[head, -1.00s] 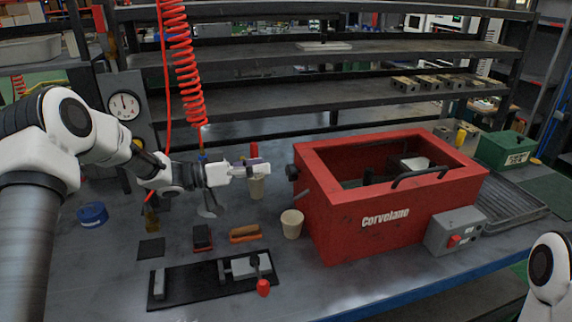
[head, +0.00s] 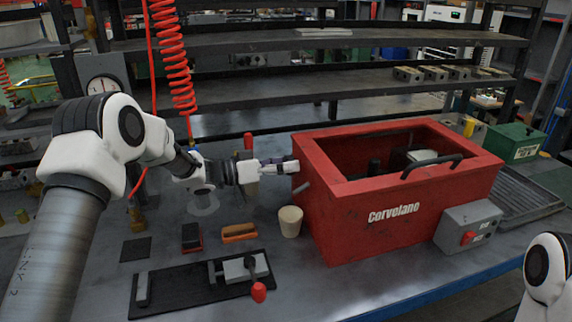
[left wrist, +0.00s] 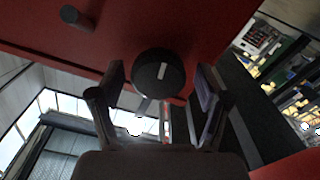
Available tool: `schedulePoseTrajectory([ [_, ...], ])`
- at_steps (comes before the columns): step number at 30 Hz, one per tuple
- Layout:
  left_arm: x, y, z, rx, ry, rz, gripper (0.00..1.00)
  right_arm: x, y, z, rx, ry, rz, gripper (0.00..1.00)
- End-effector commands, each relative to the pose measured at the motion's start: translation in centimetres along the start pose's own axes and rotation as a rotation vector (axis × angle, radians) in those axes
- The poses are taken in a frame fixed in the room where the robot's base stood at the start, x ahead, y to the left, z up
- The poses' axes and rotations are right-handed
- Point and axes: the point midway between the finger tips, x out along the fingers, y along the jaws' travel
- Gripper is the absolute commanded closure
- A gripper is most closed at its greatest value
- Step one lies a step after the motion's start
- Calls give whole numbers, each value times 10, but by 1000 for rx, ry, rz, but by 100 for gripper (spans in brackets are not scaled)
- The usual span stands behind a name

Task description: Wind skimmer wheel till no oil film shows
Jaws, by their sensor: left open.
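The red Corvelano tank (head: 390,213) stands on the bench, open at the top. Its oil surface is not clearly visible in the head view. A round black knob or wheel (left wrist: 158,70) with a pale line on its face sits on the tank's red wall (left wrist: 215,30). My left gripper (head: 292,165) is at the tank's left wall and hides the wheel in the head view. In the left wrist view the left gripper (left wrist: 160,85) is open, with one finger on each side of the wheel; contact cannot be told. My right gripper is out of view.
A grey stub (head: 304,188) sticks out of the tank wall near my gripper. A beige cup (head: 290,221) stands below it. A brush (head: 239,232) and a black plate with a red-knobbed clamp (head: 200,285) lie in front. A grey switch box (head: 468,226) is at the tank's right.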

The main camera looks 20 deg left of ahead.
Motion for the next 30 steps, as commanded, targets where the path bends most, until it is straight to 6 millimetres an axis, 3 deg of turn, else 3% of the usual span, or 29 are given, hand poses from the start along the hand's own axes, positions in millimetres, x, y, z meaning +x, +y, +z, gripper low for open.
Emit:
schedulePoseTrajectory([
  [4, 0, 0, 0, 0, 0, 0, 24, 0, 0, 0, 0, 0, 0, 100],
  [9, 0, 0, 0, 0, 0, 0, 83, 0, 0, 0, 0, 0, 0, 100],
  [20, -1, 0, 0, 19, 0, 0, 83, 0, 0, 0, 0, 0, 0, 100],
  [30, -1, 0, 1, 183, 0, -1, 83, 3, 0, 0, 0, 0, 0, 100],
])
